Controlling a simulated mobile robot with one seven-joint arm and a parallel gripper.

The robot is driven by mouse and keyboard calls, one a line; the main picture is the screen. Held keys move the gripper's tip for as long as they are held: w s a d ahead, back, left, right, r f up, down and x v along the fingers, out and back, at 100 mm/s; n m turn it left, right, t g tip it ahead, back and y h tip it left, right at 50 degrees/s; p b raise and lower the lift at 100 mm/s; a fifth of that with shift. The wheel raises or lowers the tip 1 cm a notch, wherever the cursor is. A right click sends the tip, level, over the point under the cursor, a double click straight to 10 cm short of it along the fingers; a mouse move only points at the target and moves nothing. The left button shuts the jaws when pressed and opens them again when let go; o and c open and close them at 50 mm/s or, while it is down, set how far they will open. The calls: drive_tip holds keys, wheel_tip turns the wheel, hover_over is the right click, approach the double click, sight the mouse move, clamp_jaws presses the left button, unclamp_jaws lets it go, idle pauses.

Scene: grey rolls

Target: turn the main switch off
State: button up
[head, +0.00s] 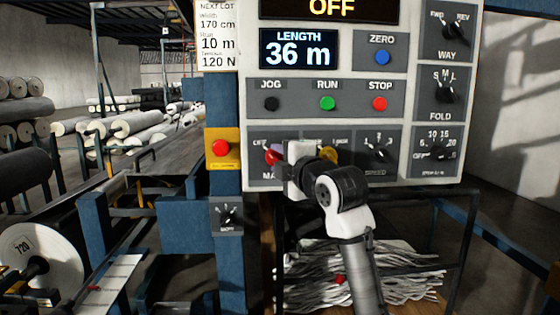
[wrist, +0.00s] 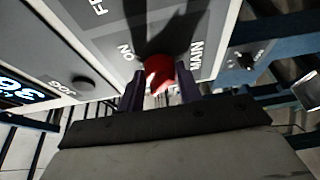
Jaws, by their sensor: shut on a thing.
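The main switch (wrist: 158,74) is a red rotary knob at the lower left of the white control panel (head: 435,121). In the wrist view it sits between the two dark purple fingers of my gripper (wrist: 159,88), with the letters "ON" and "MAIN" printed near it. In the head view a bit of red shows at the fingers of my gripper (head: 281,153), which hides most of the switch and its label. My gripper is shut on the red knob. Which way the knob points is hard to tell.
A yellow knob (head: 329,155) and the speed dial (head: 378,150) are just right of my gripper. A red emergency button (head: 220,148) on a yellow box is to the left. JOG, RUN and STOP buttons (head: 380,103) are above. The top display (head: 330,8) reads "OFF".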

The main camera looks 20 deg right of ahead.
idle(0.4)
drive_tip(key=o, duration=1)
drive_tip(key=s, duration=0.4)
drive_tip(key=s+d+b, duration=0.1)
drive_tip(key=s, duration=0.4)
drive_tip(key=s+b, duration=0.1)
drive_tip(key=s, duration=0.3)
drive_tip(key=shift+s+d, duration=0.25)
drive_tip(key=shift+s, duration=0.1)
